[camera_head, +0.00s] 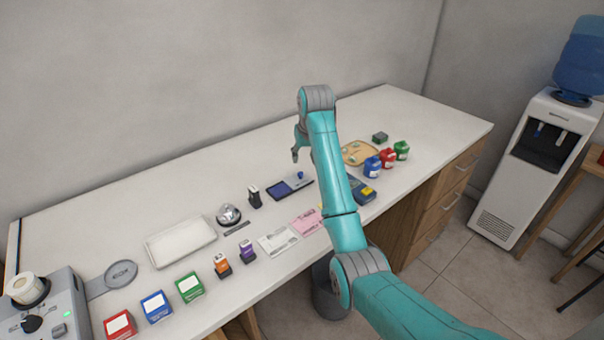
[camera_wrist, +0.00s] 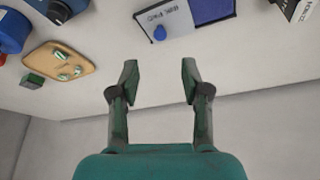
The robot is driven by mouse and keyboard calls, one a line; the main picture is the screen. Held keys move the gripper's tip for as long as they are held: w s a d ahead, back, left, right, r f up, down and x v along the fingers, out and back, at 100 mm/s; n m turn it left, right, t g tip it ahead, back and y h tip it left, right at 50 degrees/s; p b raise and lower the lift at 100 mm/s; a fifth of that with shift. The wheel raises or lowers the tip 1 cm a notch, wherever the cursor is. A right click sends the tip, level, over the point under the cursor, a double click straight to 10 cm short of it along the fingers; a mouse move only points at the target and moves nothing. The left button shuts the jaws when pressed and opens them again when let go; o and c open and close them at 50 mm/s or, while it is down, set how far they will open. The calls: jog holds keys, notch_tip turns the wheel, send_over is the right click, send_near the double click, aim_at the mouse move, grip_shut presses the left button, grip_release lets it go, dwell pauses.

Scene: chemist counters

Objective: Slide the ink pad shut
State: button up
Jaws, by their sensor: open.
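The ink pad (camera_head: 280,190) lies open on the white counter, its dark blue pad bare on the left in the head view. Its grey lid (camera_head: 302,182) with a blue knob sits at the right end. In the wrist view the labelled lid (camera_wrist: 170,22) with its blue knob and the blue pad (camera_wrist: 212,9) show at the top edge, partly cut off. My gripper (camera_head: 296,153) is open and empty above the counter, behind the ink pad towards the wall. Its two fingers also show apart in the wrist view (camera_wrist: 160,77), clear of the ink pad.
A black stamp (camera_head: 254,197) and a bell (camera_head: 228,214) stand left of the pad. Papers (camera_head: 278,240) lie in front. Counter near the wall is clear.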

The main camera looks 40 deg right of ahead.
aim_at(301, 174)
jog(key=x, duration=0.9)
jog(key=shift+w+f, duration=0.1)
jog(key=shift+f, duration=0.25)
jog(key=shift+c, duration=0.3)
grip_shut()
